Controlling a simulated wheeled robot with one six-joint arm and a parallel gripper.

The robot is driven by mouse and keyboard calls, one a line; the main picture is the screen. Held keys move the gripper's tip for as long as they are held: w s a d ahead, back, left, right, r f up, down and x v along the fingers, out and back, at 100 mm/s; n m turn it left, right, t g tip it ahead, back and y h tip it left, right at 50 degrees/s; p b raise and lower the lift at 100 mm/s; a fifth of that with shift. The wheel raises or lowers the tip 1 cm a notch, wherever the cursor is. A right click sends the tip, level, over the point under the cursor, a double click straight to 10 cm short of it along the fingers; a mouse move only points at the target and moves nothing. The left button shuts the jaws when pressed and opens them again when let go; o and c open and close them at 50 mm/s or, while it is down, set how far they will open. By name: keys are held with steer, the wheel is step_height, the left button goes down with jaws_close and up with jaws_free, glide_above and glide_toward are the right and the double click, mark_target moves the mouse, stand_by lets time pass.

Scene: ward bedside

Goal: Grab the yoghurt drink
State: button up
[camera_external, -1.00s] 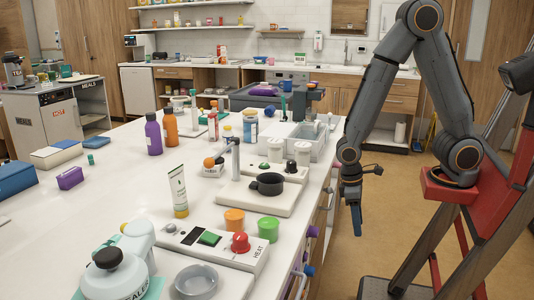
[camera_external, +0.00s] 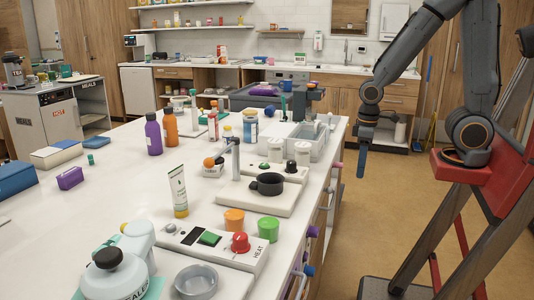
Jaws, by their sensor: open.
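I cannot tell for sure which thing is the yoghurt drink. Candidates stand on the white counter (camera_external: 110,205): a purple bottle (camera_external: 153,135), an orange bottle (camera_external: 170,127) beside it, and a small white bottle with a red cap (camera_external: 213,126) further right. All stand upright. My gripper (camera_external: 362,167) hangs pointing down over the floor, to the right of the counter's edge, apart from all of these. It is open and holds nothing that I can see.
A heater panel with a red knob (camera_external: 240,241), orange (camera_external: 234,219) and green (camera_external: 268,228) cups and a white tube (camera_external: 178,190) are at the counter's near side. A dark pot (camera_external: 269,184) and a pale bin (camera_external: 305,142) line its right side.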

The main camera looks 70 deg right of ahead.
steer(key=shift+o, duration=0.5)
steer(key=shift+o, duration=0.9)
